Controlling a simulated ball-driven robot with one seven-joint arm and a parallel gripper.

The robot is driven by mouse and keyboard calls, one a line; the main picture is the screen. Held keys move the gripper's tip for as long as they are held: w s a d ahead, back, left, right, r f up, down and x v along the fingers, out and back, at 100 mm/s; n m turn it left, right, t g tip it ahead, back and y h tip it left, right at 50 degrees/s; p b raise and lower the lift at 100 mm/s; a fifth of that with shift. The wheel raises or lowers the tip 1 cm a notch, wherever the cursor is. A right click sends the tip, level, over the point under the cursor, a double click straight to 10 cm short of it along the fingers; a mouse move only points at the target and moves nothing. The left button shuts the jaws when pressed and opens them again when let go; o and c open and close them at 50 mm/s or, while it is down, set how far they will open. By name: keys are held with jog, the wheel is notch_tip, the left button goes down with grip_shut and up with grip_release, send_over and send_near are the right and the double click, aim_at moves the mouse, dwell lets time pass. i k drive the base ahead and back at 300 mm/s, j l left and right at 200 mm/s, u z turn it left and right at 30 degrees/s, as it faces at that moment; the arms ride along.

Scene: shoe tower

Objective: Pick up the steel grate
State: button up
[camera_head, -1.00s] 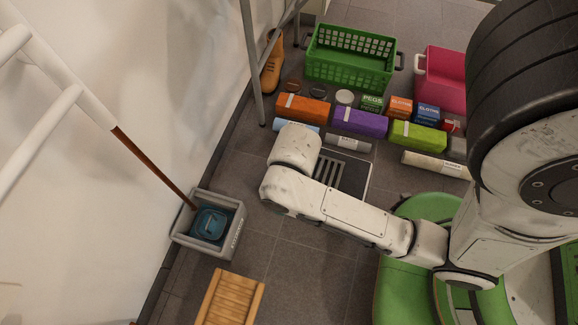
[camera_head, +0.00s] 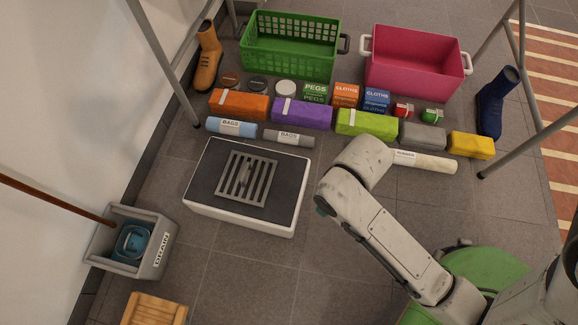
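The steel grate (camera_head: 246,179) is a grey slotted square. It lies flat on the dark top of a low white-sided block (camera_head: 215,201) on the floor. A small raised piece shows at the middle of the grate. My arm reaches in from the lower right, with its bend to the right of the block. My gripper itself cannot be made out in this view; the arm's far end is hidden or too unclear to tell. Nothing covers the grate.
A grey bin labelled DRAIN (camera_head: 153,246) stands at left. Coloured packs such as the purple one (camera_head: 302,113) line up behind the block. A green crate (camera_head: 290,45), a pink crate (camera_head: 414,63) and boots stand farther back. Floor in front of the block is clear.

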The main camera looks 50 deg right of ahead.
aim_at(244, 172)
jog(key=i+j+u, duration=0.25)
jog(key=i+u, duration=0.15)
jog(key=i+j+u, duration=0.1)
jog(key=i+u, duration=0.3)
jog(key=i, duration=0.15)
